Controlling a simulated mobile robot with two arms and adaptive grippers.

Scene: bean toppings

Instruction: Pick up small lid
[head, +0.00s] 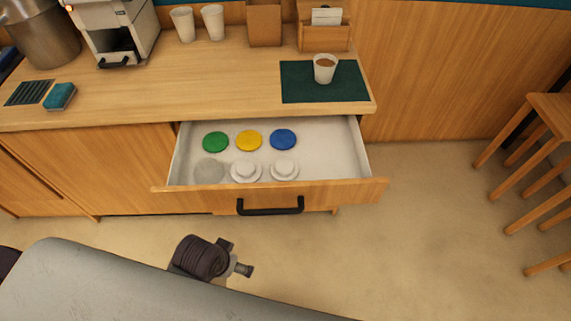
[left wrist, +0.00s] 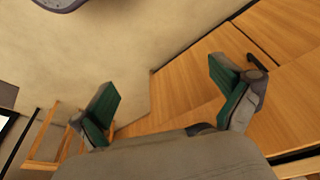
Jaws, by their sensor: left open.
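The open drawer (head: 325,160) holds several round lids in two rows. The back row has a flat green lid (head: 216,141), a yellow lid (head: 249,140) and a blue lid (head: 283,139). The front row has a flat pale grey disc (head: 209,171) and two white lids with raised centres, one in the middle (head: 246,171) and one at right (head: 284,169). I cannot tell which is the small lid. My left gripper (left wrist: 160,84) is open and empty, its green-padded fingers apart. In the head view its arm is over the floor, in front of the drawer. My right gripper is out of view.
The drawer front with its black handle (head: 270,207) sticks out from the counter. A cup (head: 324,68) stands on a dark green mat (head: 303,92) on the counter, with a coffee machine (head: 112,30) at back left. Wooden stools (head: 549,146) stand at right. The floor between is clear.

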